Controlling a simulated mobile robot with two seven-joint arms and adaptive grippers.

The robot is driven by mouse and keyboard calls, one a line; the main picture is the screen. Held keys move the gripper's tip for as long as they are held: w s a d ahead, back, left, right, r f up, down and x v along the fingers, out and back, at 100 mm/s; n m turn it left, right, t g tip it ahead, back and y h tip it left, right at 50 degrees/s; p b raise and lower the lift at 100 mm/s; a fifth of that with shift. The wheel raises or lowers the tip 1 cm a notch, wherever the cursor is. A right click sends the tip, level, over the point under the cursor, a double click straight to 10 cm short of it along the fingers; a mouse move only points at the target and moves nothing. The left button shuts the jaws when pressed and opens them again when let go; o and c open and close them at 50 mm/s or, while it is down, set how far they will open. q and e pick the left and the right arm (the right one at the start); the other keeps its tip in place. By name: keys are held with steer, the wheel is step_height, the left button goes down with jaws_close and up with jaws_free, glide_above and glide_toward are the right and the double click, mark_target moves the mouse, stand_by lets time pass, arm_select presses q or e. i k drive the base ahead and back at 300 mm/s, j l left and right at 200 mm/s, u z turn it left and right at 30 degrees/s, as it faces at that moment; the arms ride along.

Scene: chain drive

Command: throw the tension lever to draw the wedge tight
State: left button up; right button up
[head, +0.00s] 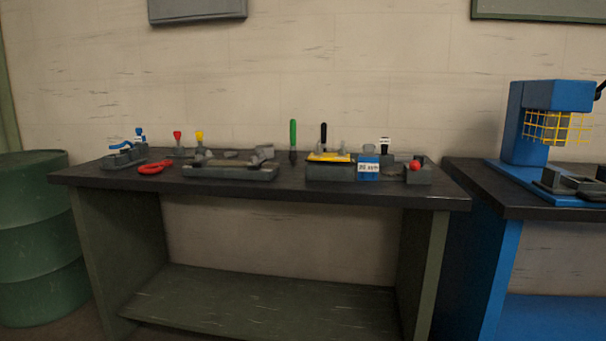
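Neither of my grippers is in the head view. A workbench with a dark top (120,178) stands ahead, against the wall. On its right half a dark grey fixture (328,173) carries a yellow plate (330,157). A black handle (323,135) stands upright behind the plate. A red ball (415,164) sits at the fixture's right end and may be a lever knob. I cannot tell which of these is the tension lever. The chain and the wedge are too small to make out.
A blue box with a white label (368,168) stands at the fixture's front. A green handle (293,135) stands left of it. Further left are a grey fixture (230,173) and a red tool (153,168). A blue press (535,120) stands right, a green drum (35,240) left.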

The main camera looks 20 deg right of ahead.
mark_target(418, 162)
steer(key=z, duration=1.3)
